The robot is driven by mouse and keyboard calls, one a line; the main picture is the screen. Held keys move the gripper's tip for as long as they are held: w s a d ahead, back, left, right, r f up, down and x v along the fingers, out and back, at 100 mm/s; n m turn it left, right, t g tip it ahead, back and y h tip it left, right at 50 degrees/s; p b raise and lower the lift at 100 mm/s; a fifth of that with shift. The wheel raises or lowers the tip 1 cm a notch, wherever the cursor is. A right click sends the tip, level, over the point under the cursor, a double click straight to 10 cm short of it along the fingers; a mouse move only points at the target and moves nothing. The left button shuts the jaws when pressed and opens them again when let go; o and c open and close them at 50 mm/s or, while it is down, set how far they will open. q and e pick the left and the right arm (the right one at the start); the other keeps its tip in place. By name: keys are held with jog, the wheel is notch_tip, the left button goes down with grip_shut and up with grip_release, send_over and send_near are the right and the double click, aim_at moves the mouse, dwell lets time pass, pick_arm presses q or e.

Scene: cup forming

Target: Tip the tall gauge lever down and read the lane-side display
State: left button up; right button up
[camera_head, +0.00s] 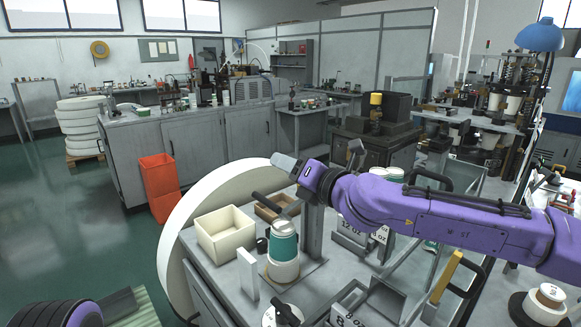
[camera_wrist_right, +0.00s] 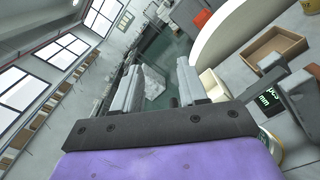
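My right gripper (camera_head: 289,163) reaches in from the right, above the workbench, pointing left. In the right wrist view its two grey fingers (camera_wrist_right: 162,72) stand apart with nothing between them. A dark angled bar (camera_head: 268,203), possibly the gauge lever, shows below the gripper; I cannot tell surely. A dark bar also shows in the right wrist view (camera_wrist_right: 265,82), right of the fingers and apart from them. A small dark display (camera_wrist_right: 268,99) with green lettering is partly visible there; no value is readable. Only part of my left arm shows at the lower left; its finger opening is unclear.
A cream open bin (camera_head: 225,236) and a brown box (camera_head: 277,207) sit on the bench. A teal and white cup stack (camera_head: 284,246) stands beside them. A large white disc (camera_head: 190,215) rises at the bench's left edge. A yellow-handled lever (camera_head: 446,278) stands at right.

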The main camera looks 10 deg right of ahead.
jog(key=b+v, duration=0.1)
jog(key=v, duration=0.9)
jog(key=shift+s+b, duration=0.25)
jog(key=shift+b, duration=0.1)
jog(key=shift+d, duration=0.15)
